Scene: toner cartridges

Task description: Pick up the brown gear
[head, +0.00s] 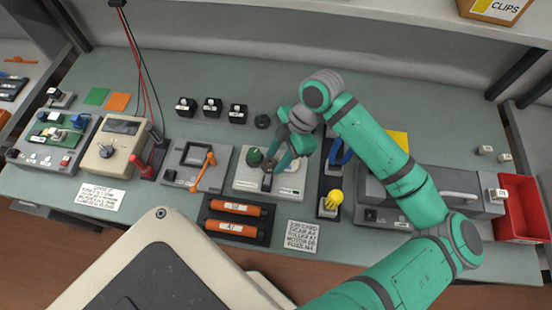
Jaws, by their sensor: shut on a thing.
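My gripper (273,166) reaches down over a light grey device (291,192) near the middle of the table. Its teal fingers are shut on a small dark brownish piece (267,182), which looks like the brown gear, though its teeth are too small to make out. The piece is at the fingertips, low over the device's top; I cannot tell whether it still touches it. A green round part (254,157) stands on the same device, just left of the fingers.
A grey unit with an orange handle (210,159) stands to the left. A black tray with orange rollers (237,209) lies in front. A dark board with a yellow knob (333,199) is close on the right. A red bin (522,208) is at far right.

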